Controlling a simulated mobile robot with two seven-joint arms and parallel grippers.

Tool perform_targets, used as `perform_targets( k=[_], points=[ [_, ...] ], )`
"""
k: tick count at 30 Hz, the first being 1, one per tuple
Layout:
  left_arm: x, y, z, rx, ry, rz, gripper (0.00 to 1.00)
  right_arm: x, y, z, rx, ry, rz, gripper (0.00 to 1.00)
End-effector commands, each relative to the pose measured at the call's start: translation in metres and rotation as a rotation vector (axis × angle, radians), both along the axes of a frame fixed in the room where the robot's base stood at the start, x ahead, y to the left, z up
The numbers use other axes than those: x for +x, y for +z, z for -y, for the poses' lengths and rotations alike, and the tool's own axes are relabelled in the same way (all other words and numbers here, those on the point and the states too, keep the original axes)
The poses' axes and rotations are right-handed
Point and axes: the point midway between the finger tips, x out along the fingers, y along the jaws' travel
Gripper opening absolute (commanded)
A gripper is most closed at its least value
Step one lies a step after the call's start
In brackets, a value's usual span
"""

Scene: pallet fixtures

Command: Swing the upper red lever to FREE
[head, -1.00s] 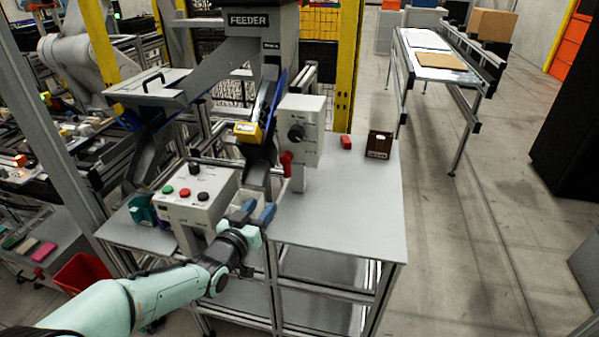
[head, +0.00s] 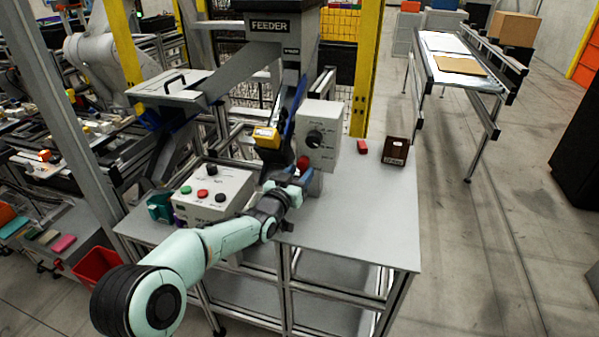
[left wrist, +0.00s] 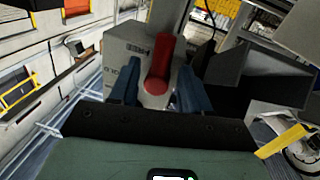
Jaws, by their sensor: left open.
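The red lever (head: 303,162) sits at the lower left of the white switch box (head: 325,122) with the black knob. My left gripper (head: 292,179) is open just in front of and below it. In the left wrist view the red lever (left wrist: 158,68) appears between the two blue fingers of my left gripper (left wrist: 158,80), its rounded end toward the camera. Gaps show on both sides; I cannot tell whether a finger touches it. The fingers partly hide the lever's base in the head view. My right gripper is not in view.
A button box (head: 213,195) stands left of my gripper, with a green holder (head: 160,207) beside it. The feeder chute with a yellow part (head: 266,137) is behind. A red block (head: 362,147) and a dark brown box (head: 396,151) lie right; the table's (head: 365,215) front right is clear.

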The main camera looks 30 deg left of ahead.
Motion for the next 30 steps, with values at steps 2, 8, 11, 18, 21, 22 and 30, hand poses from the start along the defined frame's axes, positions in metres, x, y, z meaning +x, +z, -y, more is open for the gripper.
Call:
perform_targets(
  k=[2, 8, 11, 18, 21, 22, 30],
  points=[
    [0.003, 0.001, 0.000, 0.000, 0.000, 0.001, 0.47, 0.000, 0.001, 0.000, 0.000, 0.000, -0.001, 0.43],
    [0.004, 0.000, 0.000, 0.000, 0.000, 0.000, 0.47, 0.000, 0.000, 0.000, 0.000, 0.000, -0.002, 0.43],
    [0.004, 0.000, 0.000, 0.000, 0.000, 0.000, 0.41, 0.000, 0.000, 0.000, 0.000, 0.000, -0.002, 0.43],
    [0.004, 0.000, 0.000, 0.004, -0.001, 0.000, 0.03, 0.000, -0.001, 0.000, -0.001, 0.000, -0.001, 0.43],
    [0.004, -0.001, 0.000, 0.037, -0.001, -0.007, 0.03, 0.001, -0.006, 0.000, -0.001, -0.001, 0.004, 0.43],
    [0.004, -0.001, 0.000, 0.052, -0.002, -0.010, 0.03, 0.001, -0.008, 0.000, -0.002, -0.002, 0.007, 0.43],
    [0.004, 0.000, -0.001, 0.095, -0.001, -0.024, 0.03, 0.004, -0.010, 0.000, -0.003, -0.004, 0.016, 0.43]
  ],
)
